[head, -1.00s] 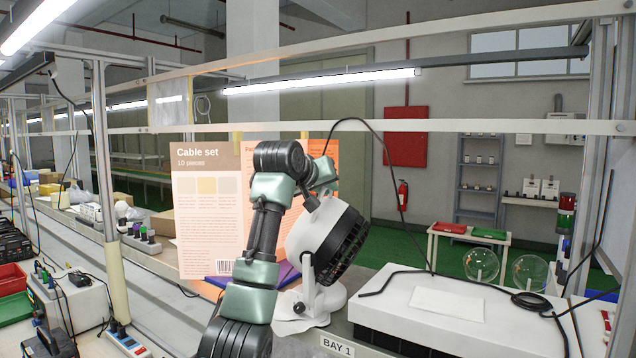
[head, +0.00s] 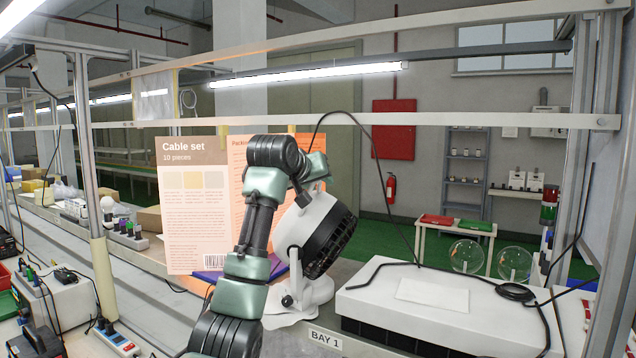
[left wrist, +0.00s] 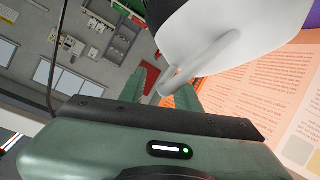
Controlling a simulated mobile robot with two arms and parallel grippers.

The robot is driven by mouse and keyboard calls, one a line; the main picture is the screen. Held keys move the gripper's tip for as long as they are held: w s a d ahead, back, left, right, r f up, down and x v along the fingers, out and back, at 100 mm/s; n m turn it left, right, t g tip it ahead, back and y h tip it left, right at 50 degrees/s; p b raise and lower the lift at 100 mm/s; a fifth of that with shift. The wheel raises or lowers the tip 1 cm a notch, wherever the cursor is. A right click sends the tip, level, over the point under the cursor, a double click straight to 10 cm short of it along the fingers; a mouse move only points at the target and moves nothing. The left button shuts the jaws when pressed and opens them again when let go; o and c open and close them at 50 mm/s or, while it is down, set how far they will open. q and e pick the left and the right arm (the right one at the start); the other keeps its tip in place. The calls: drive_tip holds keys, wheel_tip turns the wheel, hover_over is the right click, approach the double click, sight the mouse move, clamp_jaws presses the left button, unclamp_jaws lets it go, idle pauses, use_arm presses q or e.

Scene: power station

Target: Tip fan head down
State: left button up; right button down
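The white desk fan stands on its base (head: 300,296) on the bench. Its head (head: 312,226) is tilted, with the rounded white back up and left and the dark grille (head: 332,240) facing right and downward. My left gripper (head: 304,198) is at the back of the head, small and partly hidden in the head view. My right gripper does not show.
A white box (head: 440,302) with a black cable stands right of the fan. Behind the fan are a "Cable set" sheet (head: 196,240) and an orange sheet (head: 238,170). A purple item (head: 210,275) lies left of the base. A metal rail (head: 400,121) crosses above the fan.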

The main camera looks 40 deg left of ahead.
use_arm(q)
drive_tip(key=b+v, duration=0.3)
drive_tip(key=v, duration=0.4)
drive_tip(key=shift+s, duration=0.3)
drive_tip(key=shift+d+r, duration=0.15)
